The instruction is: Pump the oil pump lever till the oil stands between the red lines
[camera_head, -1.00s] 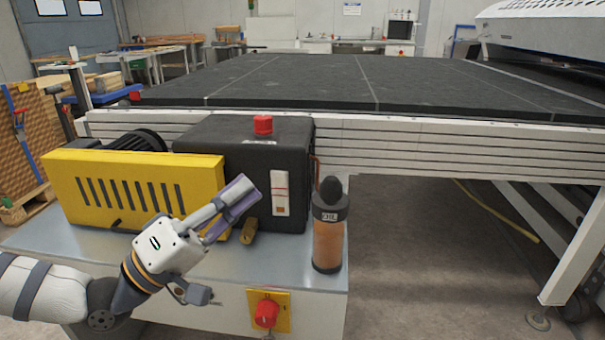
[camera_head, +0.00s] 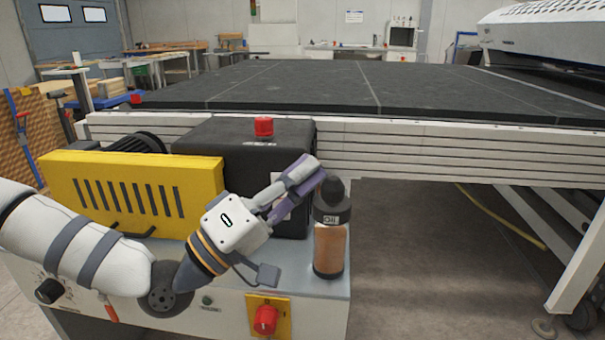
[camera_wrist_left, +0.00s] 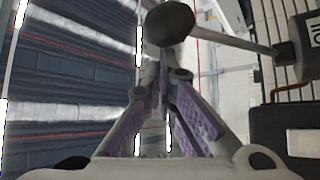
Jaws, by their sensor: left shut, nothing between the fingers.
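My left gripper (camera_head: 312,173) is shut and empty, its fingers pointing up and right in front of the black oil box (camera_head: 240,140). The dark round knob of the lever (camera_head: 332,188) is just right of the fingertips, overlapping the bottle top. In the left wrist view the knob (camera_wrist_left: 168,25) is close by the fingertips, with a thin rod running right; I cannot tell whether they touch. The gauge with the red lines on the box front is mostly hidden behind my fingers; a pale plate (camera_wrist_left: 303,142) shows in the wrist view. The oil level cannot be read.
An oil bottle (camera_head: 329,245) with a dark top stands at the right end of the grey bench. A yellow slotted cover (camera_head: 130,195) is on the left. A red switch (camera_head: 265,319) is on the front panel. The floor to the right is open.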

